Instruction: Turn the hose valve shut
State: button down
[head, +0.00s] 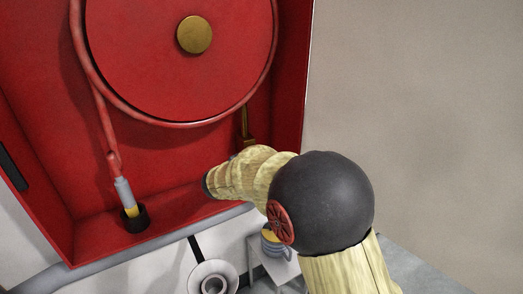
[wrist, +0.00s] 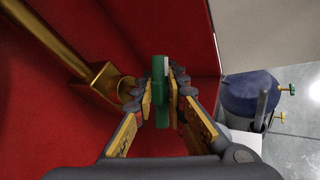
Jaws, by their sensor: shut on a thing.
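The hose valve shows in the wrist view as a brass body (wrist: 108,84) on a slanting brass pipe (wrist: 50,45), with a green handle (wrist: 161,62) to its right. My gripper (wrist: 162,88) is shut on the green handle, one finger on each side. The handle runs up and down in that picture, and its ends stick out past the fingers. In the head view my arm hides the valve and my gripper; only a bit of the brass pipe (head: 245,122) shows above the arm.
The valve sits inside a red cabinet (head: 170,150) with a hose reel (head: 140,60); its hose nozzle (head: 125,190) hangs in a dark holder at lower left. The cabinet's side wall is close to my gripper. A blue tank (wrist: 250,92) stands outside to the right.

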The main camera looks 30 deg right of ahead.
jog(key=y+p, duration=0.1)
jog(key=p, duration=0.1)
jog(key=m+y+p, duration=0.1)
jog(key=y+p, duration=0.1)
jog(key=p, duration=0.1)
jog(key=shift+d+r+g, duration=0.15)
jog(key=shift+r+g, duration=0.15)
jog(key=shift+g, duration=0.1)
jog(key=m+y+p, duration=0.1)
jog(key=y+p, duration=0.1)
jog(key=p, duration=0.4)
jog(key=shift+f+g+y+p, duration=0.1)
jog(key=shift+g+y+p, duration=0.2)
jog(key=y+p, duration=0.1)
jog(key=p, duration=0.3)
jog(key=shift+f+m+y+p, duration=0.2)
jog(key=shift+m+y+p, duration=0.15)
jog(key=shift+m+y, duration=0.05)
jog(key=shift+f+p, duration=0.2)
jog(key=shift+p, duration=0.35)
jog(key=c, duration=1.9)
grip_release()
jog(key=shift+o, duration=0.5)
jog(key=v, duration=1.2)
